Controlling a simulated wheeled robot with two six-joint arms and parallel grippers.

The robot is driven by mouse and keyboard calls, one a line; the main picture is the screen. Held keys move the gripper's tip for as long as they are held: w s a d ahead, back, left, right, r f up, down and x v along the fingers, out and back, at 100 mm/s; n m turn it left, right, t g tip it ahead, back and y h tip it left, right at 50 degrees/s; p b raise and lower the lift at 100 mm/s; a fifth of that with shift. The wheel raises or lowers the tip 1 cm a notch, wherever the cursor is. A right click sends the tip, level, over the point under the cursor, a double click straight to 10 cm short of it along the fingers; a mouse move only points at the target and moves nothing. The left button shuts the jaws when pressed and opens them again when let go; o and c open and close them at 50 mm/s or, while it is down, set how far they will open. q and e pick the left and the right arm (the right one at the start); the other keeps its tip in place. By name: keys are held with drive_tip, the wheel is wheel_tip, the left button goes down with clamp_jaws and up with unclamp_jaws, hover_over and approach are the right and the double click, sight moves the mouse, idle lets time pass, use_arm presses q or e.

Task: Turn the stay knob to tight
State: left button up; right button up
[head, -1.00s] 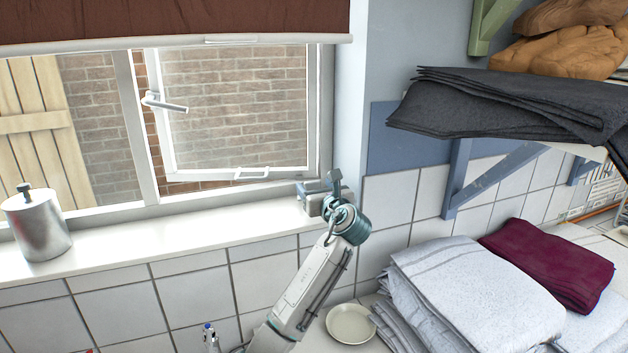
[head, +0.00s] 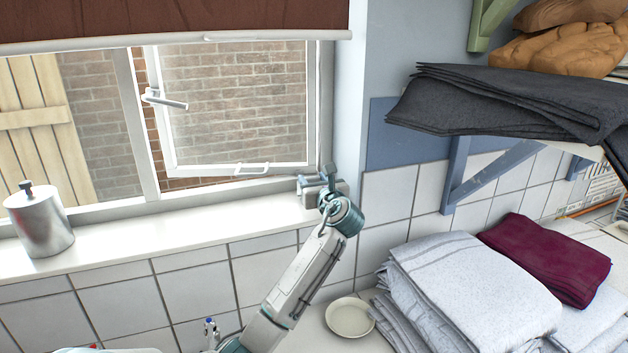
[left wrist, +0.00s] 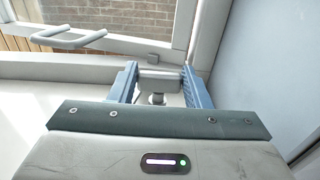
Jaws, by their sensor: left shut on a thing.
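The stay knob (left wrist: 158,82) is a small grey piece on a short stem at the right end of the window sill. In the left wrist view it sits between the two blue fingers of my left gripper (left wrist: 158,74), which is shut on it. In the head view my left gripper (head: 322,182) is at the lower right corner of the window, and its fingers and wrist mostly hide the knob. My right gripper is not in view.
A metal canister (head: 40,222) stands on the left of the white sill (head: 170,232). A wall (head: 352,100) rises close to the right of my left gripper. A dish (head: 350,317), folded white towels (head: 470,285) and a maroon cloth (head: 548,258) lie lower right.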

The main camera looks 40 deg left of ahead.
use_arm(q)
drive_tip(key=m+t+h+p, duration=0.1)
drive_tip(key=p, duration=0.1)
drive_tip(key=m+t+h+p, duration=0.1)
drive_tip(key=t+p, duration=0.1)
drive_tip(key=m+t+h+p, duration=0.1)
drive_tip(key=m+h+p, duration=0.1)
drive_tip(key=shift+s+a+r+t, duration=0.25)
drive_tip(key=shift+s+t, duration=0.05)
drive_tip(key=shift+t, duration=0.1)
drive_tip(key=shift+a+f+m+t+h+p, duration=0.1)
drive_tip(key=shift+f+m+t+h+p, duration=0.05)
drive_tip(key=shift+m+t+h+p, duration=0.85)
drive_tip(key=m+t+h, duration=0.1)
drive_tip(key=h, duration=0.1)
drive_tip(key=shift+s+f+m+h, duration=0.1)
drive_tip(key=shift+m+h, duration=0.2)
drive_tip(key=shift+h, duration=0.1)
drive_tip(key=shift+a+m+t+h, duration=0.2)
drive_tip(key=shift+m+t+h, duration=0.4)
drive_tip(key=shift+m+h, duration=1.25)
drive_tip(key=shift+n+h, duration=0.25)
drive_tip(key=shift+h, duration=0.3)
drive_tip(key=o, duration=1)
